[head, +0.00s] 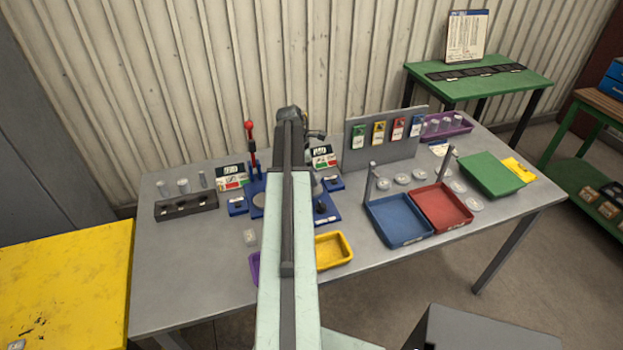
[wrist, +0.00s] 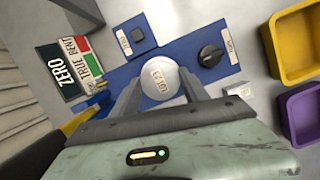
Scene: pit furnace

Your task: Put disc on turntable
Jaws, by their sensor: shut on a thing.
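A pale round disc (wrist: 165,78) with printed marks sits between the two fingers of my gripper (wrist: 160,86) in the wrist view. The fingers are shut on its sides. The disc is over the blue base (wrist: 118,78); I cannot tell whether it touches anything beneath. In the head view my arm covers the gripper and the held disc. A round grey plate (head: 258,199), perhaps the turntable, shows on the blue base (head: 333,214) just left of my arm. In the wrist view the disc hides whatever lies under it.
A red-handled lever (head: 250,140) rises behind the base. A yellow tray (head: 334,251), blue tray (head: 398,220), red tray (head: 441,208) and several loose discs (head: 403,179) lie to the right.

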